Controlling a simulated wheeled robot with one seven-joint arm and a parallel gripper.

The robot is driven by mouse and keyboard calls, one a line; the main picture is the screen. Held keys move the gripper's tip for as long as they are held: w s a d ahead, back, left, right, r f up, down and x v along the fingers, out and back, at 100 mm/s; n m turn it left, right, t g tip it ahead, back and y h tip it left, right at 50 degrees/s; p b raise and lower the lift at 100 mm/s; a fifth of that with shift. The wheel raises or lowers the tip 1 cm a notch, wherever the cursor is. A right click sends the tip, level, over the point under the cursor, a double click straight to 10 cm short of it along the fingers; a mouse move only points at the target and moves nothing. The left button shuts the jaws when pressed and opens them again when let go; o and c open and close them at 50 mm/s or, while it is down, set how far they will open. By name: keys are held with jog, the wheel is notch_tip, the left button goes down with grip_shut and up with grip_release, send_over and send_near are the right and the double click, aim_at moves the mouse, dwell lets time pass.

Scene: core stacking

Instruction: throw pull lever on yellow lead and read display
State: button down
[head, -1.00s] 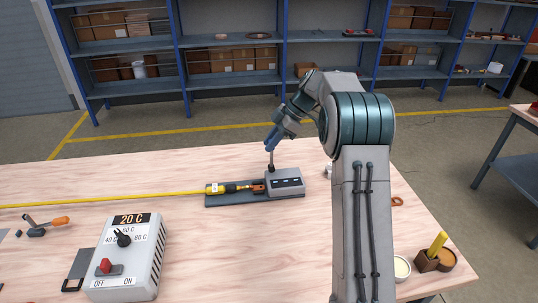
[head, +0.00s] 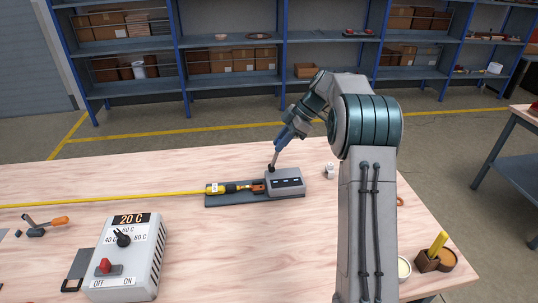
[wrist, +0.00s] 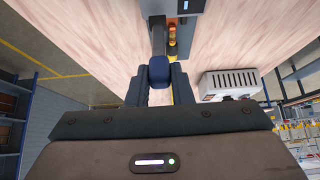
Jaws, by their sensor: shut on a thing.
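The pull tester (head: 284,176) is a grey box on a dark base plate, with a lever (head: 274,159) that tilts to the right at its top. My gripper (head: 282,140) is shut on the lever's top; the wrist view shows the blue lever knob (wrist: 159,70) between the two fingers. The yellow lead (head: 130,195) runs in from the left, and its dark end with an orange tip lies at the tester's left side. The display (head: 287,182) is a dark strip with pale dashes on the box front, too small to read.
A control box (head: 128,255) marked 20 C, with a red switch, stands at front left. Small round containers (head: 403,267) and a brown holder (head: 427,261) stand at right. Bare wood lies around the tester.

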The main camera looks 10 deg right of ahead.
jog(key=shift+d+f+b, duration=0.15)
jog(key=shift+d+f, duration=0.2)
jog(key=shift+d, duration=0.4)
jog(key=shift+d+f+b, duration=0.15)
jog(key=shift+d+f, duration=0.15)
jog(key=shift+d, duration=0.45)
jog(key=shift+f, duration=0.1)
jog(key=shift+d+f+b, duration=0.5)
jog(key=shift+d+f, duration=0.4)
jog(key=shift+d, duration=0.2)
jog(key=shift+d+f+b, duration=0.4)
jog(key=shift+d+f, duration=0.05)
jog(key=shift+f, duration=0.2)
jog(key=shift+d+f+b, duration=0.4)
jog(key=shift+f, duration=0.2)
jog(key=c, duration=1.2)
grip_release()
jog(key=shift+r, duration=0.2)
